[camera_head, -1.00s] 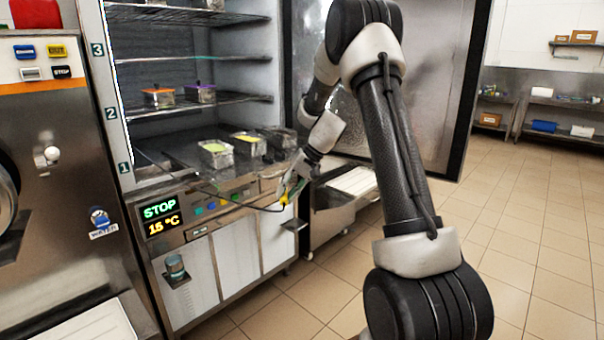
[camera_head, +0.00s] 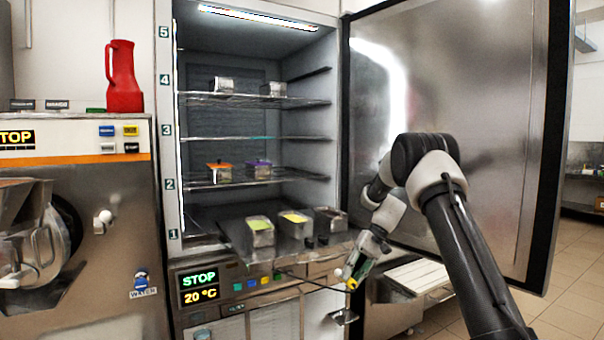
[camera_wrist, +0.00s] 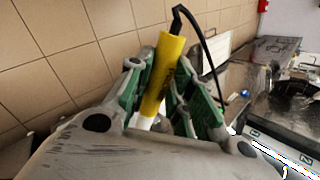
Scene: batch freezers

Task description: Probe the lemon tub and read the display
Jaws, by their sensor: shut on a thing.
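My gripper (camera_head: 358,271) is shut on a yellow probe handle (camera_head: 352,284), in front of the cabinet at the lower right. In the wrist view, the green-padded fingers (camera_wrist: 161,85) clasp the handle (camera_wrist: 169,62), and a black cable leaves its end. A tub with yellow contents (camera_head: 294,218), likely lemon, stands on the cabinet's lowest level, beside a tub with green contents (camera_head: 260,225). The probe is apart from both tubs; its tip is hardly visible. The display (camera_head: 199,287) reads STOP and 20 °C.
A dark-filled tub (camera_head: 329,214) stands right of the yellow one. Orange-topped (camera_head: 219,172) and purple-topped (camera_head: 258,169) tubs sit on the shelf above. The open cabinet door (camera_head: 450,120) stands behind my arm. An open drawer (camera_head: 418,277) juts out below right.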

